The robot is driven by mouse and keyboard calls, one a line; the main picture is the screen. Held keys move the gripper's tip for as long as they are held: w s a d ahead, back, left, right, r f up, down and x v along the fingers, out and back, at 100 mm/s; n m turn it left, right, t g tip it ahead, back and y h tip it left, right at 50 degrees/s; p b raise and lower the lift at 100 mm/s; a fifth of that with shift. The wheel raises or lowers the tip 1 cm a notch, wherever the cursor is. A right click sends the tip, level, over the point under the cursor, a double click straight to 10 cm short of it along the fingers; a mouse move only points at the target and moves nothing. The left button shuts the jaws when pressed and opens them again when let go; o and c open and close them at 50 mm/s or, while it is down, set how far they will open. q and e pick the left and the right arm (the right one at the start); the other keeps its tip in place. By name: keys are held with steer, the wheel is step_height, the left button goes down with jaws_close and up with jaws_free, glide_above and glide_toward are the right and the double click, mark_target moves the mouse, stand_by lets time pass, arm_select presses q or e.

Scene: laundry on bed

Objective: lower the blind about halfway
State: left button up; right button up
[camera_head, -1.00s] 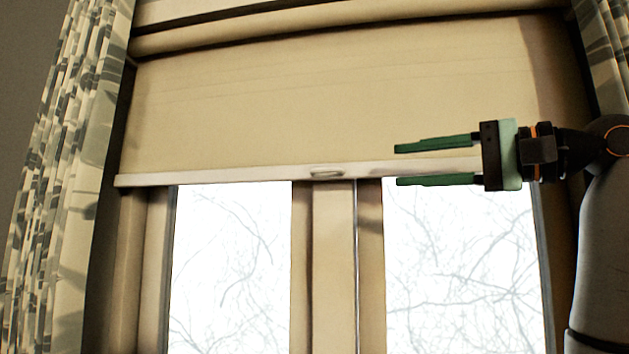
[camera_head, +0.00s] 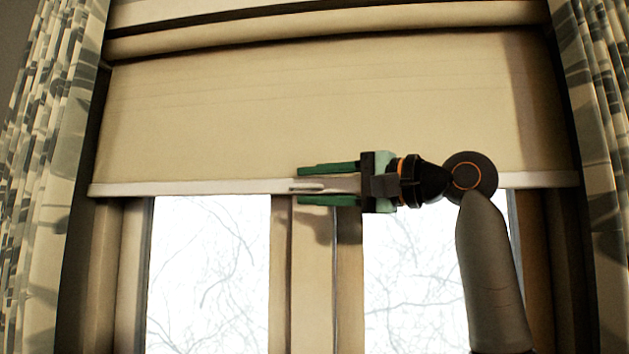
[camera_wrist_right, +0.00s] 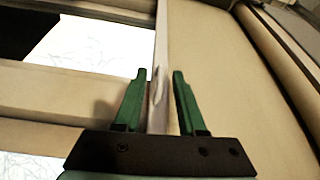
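The tan blind (camera_head: 250,110) hangs over the upper part of the window in the head view. Its pale bottom bar (camera_head: 210,187) runs across above the panes, with a small handle (camera_head: 306,188) near the middle. My right gripper (camera_head: 328,184) is open, one green finger above the bar and one below, with the handle at its fingertips. In the right wrist view the bar (camera_wrist_right: 160,60) passes between the open fingers (camera_wrist_right: 162,75), with gaps visible beside it. My left gripper is in neither view.
Patterned curtains hang at the left (camera_head: 50,150) and right (camera_head: 597,130) of the window. Window panes (camera_head: 210,270) and a central post (camera_head: 312,270) are below the bar. The blind's roll (camera_head: 330,27) is at the top.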

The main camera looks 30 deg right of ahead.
steer(key=shift+c, duration=0.3)
jaws_close()
stand_by(1.1)
